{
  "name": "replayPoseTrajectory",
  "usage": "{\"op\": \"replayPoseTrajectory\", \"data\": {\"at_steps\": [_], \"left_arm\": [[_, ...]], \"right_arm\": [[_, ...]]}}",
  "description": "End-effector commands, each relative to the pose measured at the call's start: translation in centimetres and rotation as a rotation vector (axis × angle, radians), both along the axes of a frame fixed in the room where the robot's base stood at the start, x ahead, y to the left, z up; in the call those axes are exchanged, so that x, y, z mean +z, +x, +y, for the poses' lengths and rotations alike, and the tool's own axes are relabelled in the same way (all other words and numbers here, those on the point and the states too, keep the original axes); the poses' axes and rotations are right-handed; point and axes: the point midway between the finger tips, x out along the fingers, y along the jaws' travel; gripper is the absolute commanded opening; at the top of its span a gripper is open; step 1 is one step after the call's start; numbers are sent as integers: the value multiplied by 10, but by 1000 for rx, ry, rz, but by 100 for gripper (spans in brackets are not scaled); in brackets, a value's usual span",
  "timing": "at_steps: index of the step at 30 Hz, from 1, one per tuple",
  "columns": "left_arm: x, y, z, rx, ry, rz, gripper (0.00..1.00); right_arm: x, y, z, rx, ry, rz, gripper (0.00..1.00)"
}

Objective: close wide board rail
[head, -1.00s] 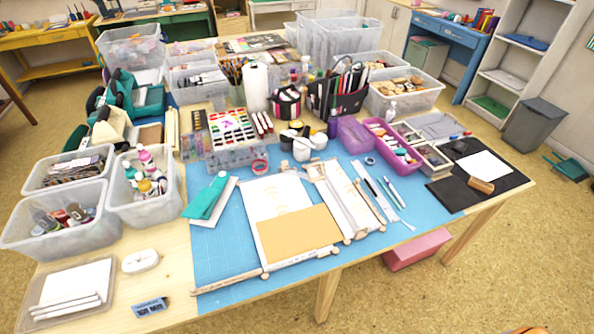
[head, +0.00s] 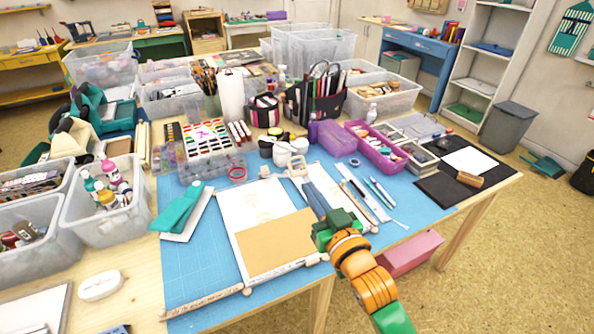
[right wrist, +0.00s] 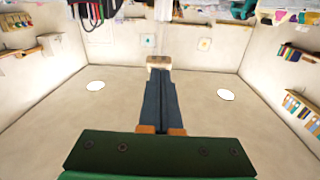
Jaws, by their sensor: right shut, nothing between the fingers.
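The wide board (head: 232,241) lies flat on the blue mat, with white paper and a brown card (head: 275,243) on it. A wooden rail (head: 288,268) runs along its front edge, and another wooden bar (head: 205,303) extends left from its front left corner. My right gripper (head: 303,182) reaches in from the front right, to the right of the wide board. Its fingers are together and empty, pointing away over a narrower board beside the wide one. A pale wooden piece (right wrist: 160,62) shows at the fingertips in the right wrist view; contact cannot be told. My left gripper is out of view.
A teal tool (head: 178,211) lies left of the wide board. Pens (head: 380,190) and strips lie to the right. A purple tray (head: 375,148), cups and a paint set stand behind. Clear bins (head: 105,215) fill the left.

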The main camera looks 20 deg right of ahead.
Motion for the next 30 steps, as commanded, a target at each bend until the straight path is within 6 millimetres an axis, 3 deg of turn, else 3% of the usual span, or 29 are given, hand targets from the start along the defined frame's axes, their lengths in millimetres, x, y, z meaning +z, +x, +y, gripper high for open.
{"op": "replayPoseTrajectory", "data": {"at_steps": [1, 4, 8, 13, 20, 21, 24, 30], "left_arm": [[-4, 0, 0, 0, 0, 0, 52], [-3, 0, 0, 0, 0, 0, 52], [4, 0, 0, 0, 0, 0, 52], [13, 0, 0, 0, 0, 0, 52], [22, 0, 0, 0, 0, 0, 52], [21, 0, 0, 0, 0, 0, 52], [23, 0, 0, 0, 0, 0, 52], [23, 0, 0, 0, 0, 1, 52]], "right_arm": [[23, -1, -1, 0, 5, -87, 0], [53, -3, -2, 4, 13, -182, 0], [61, 12, -2, 5, 15, -191, 0], [68, 49, -3, 5, 15, -189, 0], [77, 97, -3, 5, 15, -187, 0], [63, 91, -2, 5, 16, -179, 0], [49, 82, -1, 5, 16, -179, 0], [37, 75, -1, 5, 15, -183, 0]]}}
